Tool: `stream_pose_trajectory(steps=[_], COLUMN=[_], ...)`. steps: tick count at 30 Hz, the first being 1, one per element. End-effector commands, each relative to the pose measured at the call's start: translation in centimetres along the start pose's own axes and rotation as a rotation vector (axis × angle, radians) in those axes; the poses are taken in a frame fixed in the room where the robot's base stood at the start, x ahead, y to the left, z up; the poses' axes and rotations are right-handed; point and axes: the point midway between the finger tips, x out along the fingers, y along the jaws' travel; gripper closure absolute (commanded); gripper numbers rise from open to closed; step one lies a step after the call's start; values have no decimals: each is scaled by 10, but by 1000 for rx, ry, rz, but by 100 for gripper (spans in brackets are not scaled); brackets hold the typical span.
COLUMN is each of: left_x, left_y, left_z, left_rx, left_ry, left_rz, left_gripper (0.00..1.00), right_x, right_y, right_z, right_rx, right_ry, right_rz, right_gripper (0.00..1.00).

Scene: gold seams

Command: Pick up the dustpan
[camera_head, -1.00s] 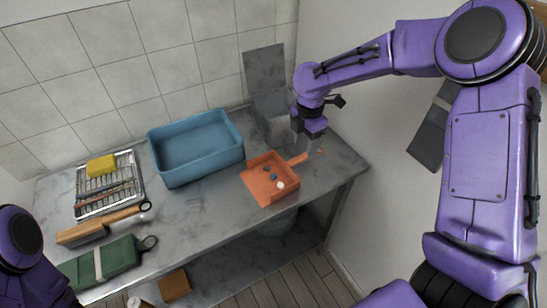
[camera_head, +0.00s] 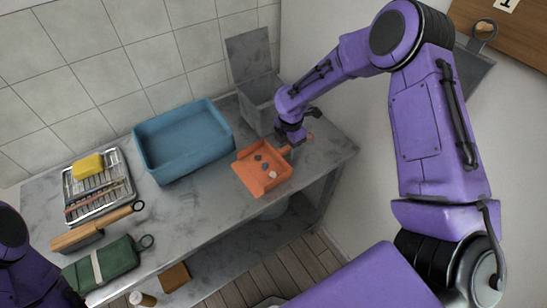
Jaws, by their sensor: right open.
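The orange dustpan (camera_head: 256,183) lies on the grey marbled counter (camera_head: 190,208), near its right end. My right gripper (camera_head: 292,146) is over the handle, pointing down. The handle end shows just beyond it. The jaws are open, and the fingertips are small and partly hidden, so I cannot tell whether they touch the handle. Of my left arm, only purple links show at the lower left edge; its gripper is out of view.
A blue basin (camera_head: 184,172) stands left of the dustpan. A grey lidded bin (camera_head: 256,105) stands behind it. A wire rack (camera_head: 122,197) with a yellow sponge (camera_head: 88,166), a wooden-handled brush (camera_head: 75,238) and a green pouch (camera_head: 112,262) occupy the left end.

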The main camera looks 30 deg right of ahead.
Motion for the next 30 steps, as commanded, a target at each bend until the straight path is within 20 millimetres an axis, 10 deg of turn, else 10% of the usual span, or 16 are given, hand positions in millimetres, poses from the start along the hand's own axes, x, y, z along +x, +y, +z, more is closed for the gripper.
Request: stream_pose_trajectory(steps=[3, 9, 30], left_x=[0, 0, 6], left_y=[0, 0, 0], left_z=[0, 0, 3], left_rx=[0, 0, 0], left_ry=[0, 0, 0], left_rz=[0, 0, 0], left_gripper=[57, 57, 57], right_x=[0, 0, -40], right_y=[0, 0, -6], right_z=[0, 0, -4], right_rx=[0, 0, -1], right_ry=[0, 0, 1], right_rz=[0, 0, 1], right_gripper=[47, 100, 100])
